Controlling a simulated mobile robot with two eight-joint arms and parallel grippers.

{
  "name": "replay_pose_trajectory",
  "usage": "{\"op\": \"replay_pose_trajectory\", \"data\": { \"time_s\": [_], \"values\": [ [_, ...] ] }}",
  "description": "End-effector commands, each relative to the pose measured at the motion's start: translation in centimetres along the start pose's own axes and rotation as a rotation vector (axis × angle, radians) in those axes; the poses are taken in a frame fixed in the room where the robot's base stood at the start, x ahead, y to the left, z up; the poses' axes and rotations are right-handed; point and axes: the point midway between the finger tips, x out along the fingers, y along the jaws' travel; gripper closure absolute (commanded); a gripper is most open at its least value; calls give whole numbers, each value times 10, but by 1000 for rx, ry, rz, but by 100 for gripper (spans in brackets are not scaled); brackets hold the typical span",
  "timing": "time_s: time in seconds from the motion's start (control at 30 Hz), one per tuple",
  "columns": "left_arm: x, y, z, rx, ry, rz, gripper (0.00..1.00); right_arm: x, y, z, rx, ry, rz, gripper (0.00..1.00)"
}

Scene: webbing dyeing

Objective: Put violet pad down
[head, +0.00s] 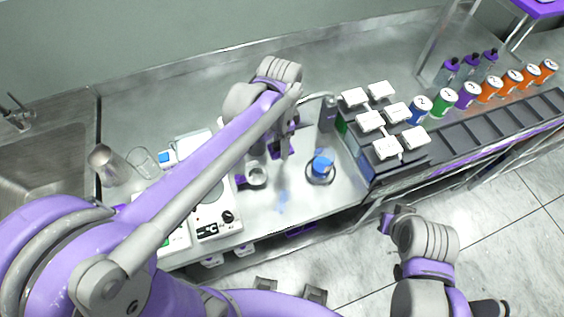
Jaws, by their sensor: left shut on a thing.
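The blue-topped container (321,166) stands on a dark round base to the right. My right gripper (386,217) is off the worktop's front edge, over the floor; its jaws are unclear.
A light blue smear (283,201) marks the worktop in front. A scale-like device (213,215), a glass beaker (142,162) and a metal cup (105,163) are at left. White-topped boxes (371,122) and several coloured cans (444,101) line the right.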

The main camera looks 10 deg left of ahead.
Motion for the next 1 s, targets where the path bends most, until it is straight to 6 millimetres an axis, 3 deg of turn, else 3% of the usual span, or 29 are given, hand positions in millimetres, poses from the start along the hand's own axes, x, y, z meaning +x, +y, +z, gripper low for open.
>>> {"op": "replay_pose_trajectory", "data": {
  "time_s": [0.2, 0.6, 1.0],
  "values": [
    [40, 0, 0, -1, 0, 0, 93, 3, 0, 4, 0, -4, 0, 100],
    [89, 0, 0, 0, 0, 0, 93, 6, 0, 8, 0, -8, 0, 100],
    [96, 0, 0, 0, 0, 0, 93, 8, 0, 10, 0, -9, 0, 100]
  ]
}}
